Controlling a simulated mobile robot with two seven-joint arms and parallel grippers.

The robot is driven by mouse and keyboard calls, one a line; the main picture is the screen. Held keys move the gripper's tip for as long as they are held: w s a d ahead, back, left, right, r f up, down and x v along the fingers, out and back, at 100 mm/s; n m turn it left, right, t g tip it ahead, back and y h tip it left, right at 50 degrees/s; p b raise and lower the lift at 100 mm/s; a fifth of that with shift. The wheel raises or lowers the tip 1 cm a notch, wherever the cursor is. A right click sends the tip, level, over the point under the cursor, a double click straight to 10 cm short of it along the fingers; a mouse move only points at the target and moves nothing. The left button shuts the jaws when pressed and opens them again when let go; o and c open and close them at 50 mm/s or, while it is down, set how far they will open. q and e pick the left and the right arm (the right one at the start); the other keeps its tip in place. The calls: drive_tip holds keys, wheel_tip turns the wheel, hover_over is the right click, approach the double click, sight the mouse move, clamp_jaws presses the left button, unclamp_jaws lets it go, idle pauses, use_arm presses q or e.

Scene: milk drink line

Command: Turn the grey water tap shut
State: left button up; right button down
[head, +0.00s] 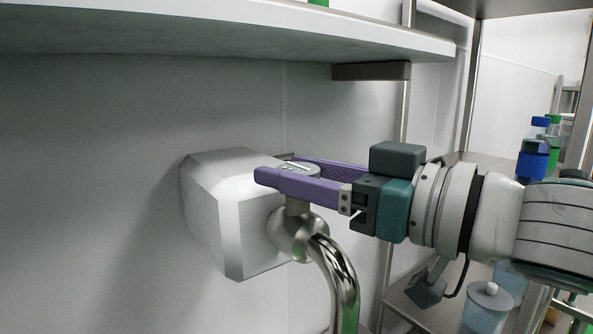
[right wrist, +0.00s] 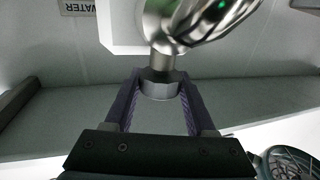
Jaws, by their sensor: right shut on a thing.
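The grey water tap (head: 298,236) sticks out from a pale block on the wall in the head view, its shiny spout curving down. Its round handle (head: 299,169) is on top. My right gripper (head: 280,170) reaches in from the right with its purple fingers on either side of the handle, shut on it. In the right wrist view the handle (right wrist: 159,86) sits between the fingertips of my right gripper (right wrist: 158,92), with the tap body (right wrist: 165,25) beyond it. My left gripper is not in view.
A white shelf (head: 230,30) runs above the tap and arm. The pale wall block (head: 225,205) is behind the tap. Blue bottles (head: 533,150) stand on a rack at the right, and a lidded container (head: 488,305) stands lower right. A WATER label (right wrist: 76,6) is on the wall.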

drive_tip(key=shift+m+t+h, duration=0.3)
drive_tip(key=shift+m, duration=0.1)
drive_tip(key=shift+s+a+m+t+h, duration=0.1)
drive_tip(key=shift+m+t+h, duration=0.5)
drive_tip(key=shift+t+h, duration=0.2)
drive_tip(key=shift+m+t+h, duration=0.7)
drive_tip(key=shift+m+h, duration=0.1)
drive_tip(key=shift+h, duration=0.1)
drive_tip(key=m+t+h+b, duration=0.1)
drive_tip(key=m+h, duration=0.1)
drive_tip(key=shift+f+h+b, duration=0.15)
drive_tip(key=shift+h+b, duration=0.15)
drive_tip(key=shift+m+t+h+b, duration=0.85)
drive_tip(key=shift+m+h, duration=0.15)
drive_tip(key=shift+h, duration=0.7)
drive_tip(key=shift+c, duration=1.2)
unclamp_jaws()
drive_tip(key=shift+r, duration=0.2)
